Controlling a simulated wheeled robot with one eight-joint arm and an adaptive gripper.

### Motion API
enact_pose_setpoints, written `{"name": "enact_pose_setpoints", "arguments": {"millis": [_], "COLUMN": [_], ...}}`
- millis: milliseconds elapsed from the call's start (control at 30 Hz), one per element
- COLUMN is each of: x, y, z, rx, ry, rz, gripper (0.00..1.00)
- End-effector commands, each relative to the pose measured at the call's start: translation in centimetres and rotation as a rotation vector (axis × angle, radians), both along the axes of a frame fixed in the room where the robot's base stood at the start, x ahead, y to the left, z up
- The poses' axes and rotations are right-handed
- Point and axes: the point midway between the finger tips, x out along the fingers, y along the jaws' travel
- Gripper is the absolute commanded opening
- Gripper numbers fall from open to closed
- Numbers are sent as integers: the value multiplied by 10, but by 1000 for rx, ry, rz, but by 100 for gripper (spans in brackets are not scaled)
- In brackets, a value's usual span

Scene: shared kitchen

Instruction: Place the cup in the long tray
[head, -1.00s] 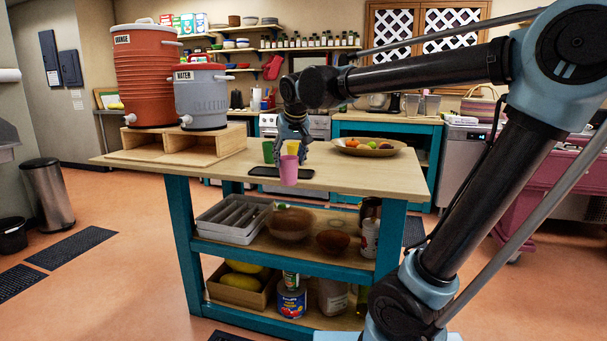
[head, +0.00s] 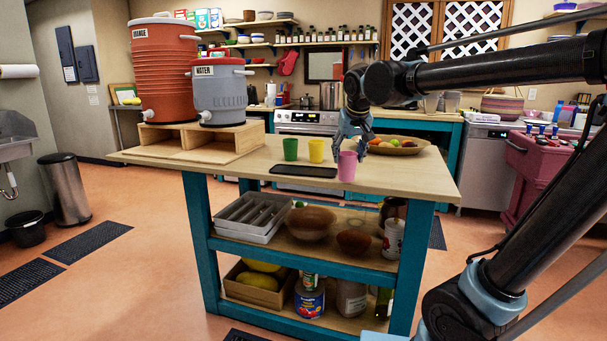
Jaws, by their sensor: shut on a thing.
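My gripper (head: 352,143) is over the right part of the wooden table (head: 410,180), shut on the pink cup (head: 347,167). The cup is upright at the lower end of the fingers. I cannot tell whether its base touches the table. A green cup (head: 290,149) and a yellow cup (head: 316,151) stand upright to its left. A long, flat, dark tray-like object (head: 304,171) lies on the table left of the pink cup. A long grey-white tray with narrow compartments (head: 238,227) sits on the shelf below.
A wide bowl of fruit (head: 408,151) stands right of my gripper. A wooden stand (head: 195,150) holds an orange cooler (head: 165,75) and a grey cooler (head: 220,92) at the left. Bowls (head: 310,222) sit beside the shelf tray. The front right tabletop is clear.

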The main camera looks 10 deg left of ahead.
Motion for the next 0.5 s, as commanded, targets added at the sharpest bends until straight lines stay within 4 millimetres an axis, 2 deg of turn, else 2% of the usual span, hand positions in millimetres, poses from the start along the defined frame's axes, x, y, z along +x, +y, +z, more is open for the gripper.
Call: {"name": "enact_pose_setpoints", "arguments": {"millis": [167,267,500], "x": [7,16,45], "y": [11,25,72], "z": [8,18,47], "rx": [0,0,1], "ry": [0,0,-1], "rz": [7,14,37], "gripper": [5,5,5]}}
